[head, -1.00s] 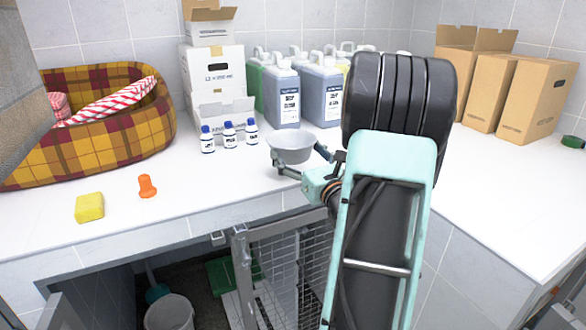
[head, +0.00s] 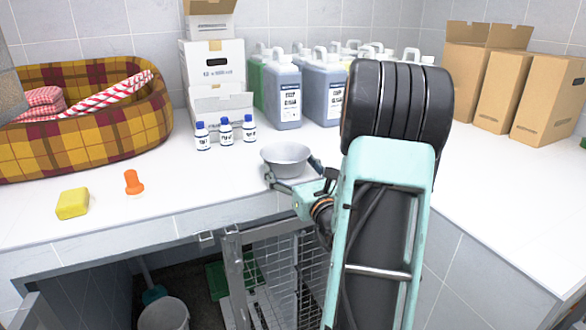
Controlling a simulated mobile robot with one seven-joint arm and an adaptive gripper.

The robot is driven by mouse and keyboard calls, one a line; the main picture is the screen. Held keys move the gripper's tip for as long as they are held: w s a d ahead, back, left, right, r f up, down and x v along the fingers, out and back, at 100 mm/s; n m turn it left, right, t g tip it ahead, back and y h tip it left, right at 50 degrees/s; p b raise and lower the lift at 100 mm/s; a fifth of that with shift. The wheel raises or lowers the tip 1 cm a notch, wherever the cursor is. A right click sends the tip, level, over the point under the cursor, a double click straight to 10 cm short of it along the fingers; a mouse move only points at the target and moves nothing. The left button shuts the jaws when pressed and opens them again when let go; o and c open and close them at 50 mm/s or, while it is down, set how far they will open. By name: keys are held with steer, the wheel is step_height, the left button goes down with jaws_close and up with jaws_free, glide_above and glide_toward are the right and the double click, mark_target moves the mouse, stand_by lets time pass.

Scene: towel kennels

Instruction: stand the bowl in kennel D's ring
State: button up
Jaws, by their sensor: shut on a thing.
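A grey metal bowl (head: 286,156) is held upright in my gripper (head: 291,172), just above or at the white counter near its middle. The gripper's fingers are shut on the bowl's side, and my arm covers part of the area to its right. Below the counter, a wire-mesh kennel door (head: 285,275) hangs in a grey metal frame. No ring and no kennel letter can be made out in this view.
Small white bottles (head: 225,131) and large jugs (head: 284,92) stand behind the bowl. A yellow sponge (head: 72,204), an orange item (head: 134,182) and a plaid pet bed (head: 85,138) are at left. Cardboard boxes (head: 507,82) stand at right. A bucket (head: 163,313) is below.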

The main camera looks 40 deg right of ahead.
steer(key=shift+a, duration=0.1)
steer(key=shift+f, duration=0.2)
steer(key=o, duration=1.2)
steer(key=shift+r, duration=0.1)
steer(key=shift+o, duration=0.2)
steer(key=shift+r, duration=0.1)
